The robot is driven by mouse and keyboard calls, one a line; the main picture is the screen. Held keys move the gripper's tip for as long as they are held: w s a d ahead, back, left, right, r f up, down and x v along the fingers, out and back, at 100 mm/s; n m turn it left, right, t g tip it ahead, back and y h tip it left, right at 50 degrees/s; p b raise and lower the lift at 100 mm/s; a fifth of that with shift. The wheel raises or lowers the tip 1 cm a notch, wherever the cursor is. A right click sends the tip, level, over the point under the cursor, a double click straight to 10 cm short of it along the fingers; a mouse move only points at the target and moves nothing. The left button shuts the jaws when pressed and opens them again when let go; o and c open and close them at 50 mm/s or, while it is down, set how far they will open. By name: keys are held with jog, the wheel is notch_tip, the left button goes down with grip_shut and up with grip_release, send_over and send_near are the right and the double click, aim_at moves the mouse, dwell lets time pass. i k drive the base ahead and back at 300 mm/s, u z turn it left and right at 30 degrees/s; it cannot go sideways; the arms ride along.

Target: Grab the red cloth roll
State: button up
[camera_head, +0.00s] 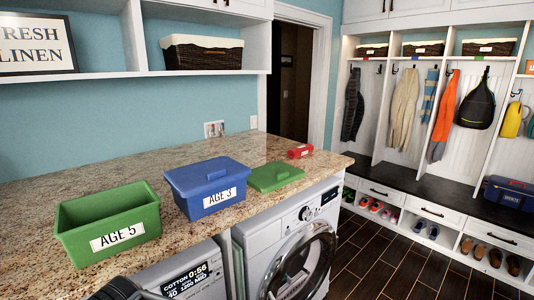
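The red cloth roll (300,151) lies on the granite countertop (215,232), near its far right end. It is small in the picture and lies just beyond the green lid. I see nothing touching or holding it. A dark, rounded part at the bottom edge, left of centre, looks like part of my arm. No gripper fingers can be made out.
Front-loading machines (290,250) stand below. A bench with cubbies (430,200) is at right. Dark floor (375,262) between is clear.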

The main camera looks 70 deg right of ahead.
aim_at(299, 151)
jog(key=z, duration=3.65)
jog(key=i, duration=3.85)
jog(key=u, duration=3.3)
jog(key=i, duration=0.1)
jog(key=u, duration=0.25)
